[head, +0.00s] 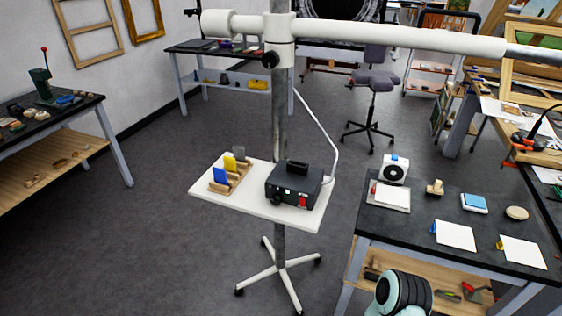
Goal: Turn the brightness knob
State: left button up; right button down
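A black control box (293,185) sits on the right side of a small white tray table (245,209) fixed to a grey pole. Its front face carries a red switch (303,201) at the right and what looks like a dark round knob (279,197) at the left. The knob is too small and dark to read its setting. A white cable runs from near the box up the pole. Neither of my grippers shows. A rounded mint and black part of mine (403,292) is at the bottom edge, right of centre, well apart from the box.
A white horizontal tube (390,36) crosses above. A dark-topped workbench (398,231) with small items is close at right. Wheeled stand legs (278,268) spread below. Floor at left is clear.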

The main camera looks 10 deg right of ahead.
aim_at(276, 199)
jog(key=i+j+z, duration=0.5)
jog(key=j+z, duration=0.15)
jog(key=z, duration=0.15)
jog(key=i+j+z, duration=0.2)
jog(key=j+z, duration=0.15)
jog(key=j, duration=0.15)
jog(key=i+j+z, duration=0.1)
jog(key=j+z, duration=0.7)
jog(key=j, duration=0.15)
jog(key=j+z, duration=0.4)
jog(key=j, duration=0.15)
